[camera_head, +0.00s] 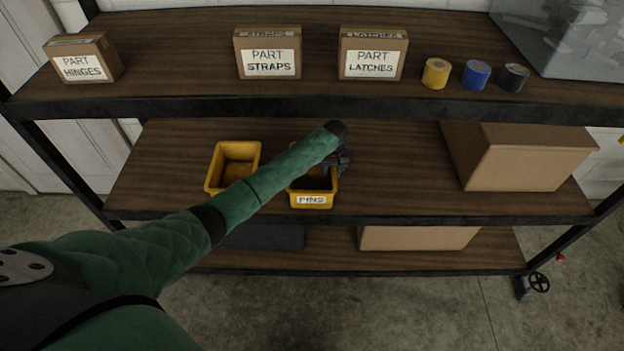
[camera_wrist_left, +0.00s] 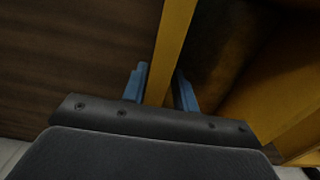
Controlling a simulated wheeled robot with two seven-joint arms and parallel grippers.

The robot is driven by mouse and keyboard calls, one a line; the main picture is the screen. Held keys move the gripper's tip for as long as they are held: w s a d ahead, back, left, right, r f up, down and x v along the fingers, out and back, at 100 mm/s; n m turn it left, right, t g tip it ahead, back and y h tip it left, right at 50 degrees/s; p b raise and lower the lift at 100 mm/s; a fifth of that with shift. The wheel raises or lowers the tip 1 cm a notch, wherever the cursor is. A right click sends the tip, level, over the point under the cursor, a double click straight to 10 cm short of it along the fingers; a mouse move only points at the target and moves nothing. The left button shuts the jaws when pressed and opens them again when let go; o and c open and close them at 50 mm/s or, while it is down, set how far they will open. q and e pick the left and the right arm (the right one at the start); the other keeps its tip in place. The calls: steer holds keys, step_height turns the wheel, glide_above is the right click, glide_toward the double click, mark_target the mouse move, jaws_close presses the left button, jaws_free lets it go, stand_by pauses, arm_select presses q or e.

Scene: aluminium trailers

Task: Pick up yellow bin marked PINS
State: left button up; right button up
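The yellow bin marked PINS (camera_head: 312,200) stands on the middle shelf, its label facing front. My left forearm covers part of its left side. My left gripper (camera_head: 340,162) is at the bin's back right rim. The bin appears to rest on the shelf. My right gripper is in neither view.
A second yellow bin (camera_head: 235,164) stands left of the PINS bin. A large cardboard box (camera_head: 525,162) is at the right of the middle shelf (camera_head: 400,180). The upper shelf edge (camera_head: 250,107) runs close above, carrying several boxes and tape rolls.

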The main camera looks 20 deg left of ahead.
arm_select(q)
steer(key=shift+c, duration=0.2)
jaws_close()
steer(key=shift+w+r, duration=0.1)
stand_by(1.1)
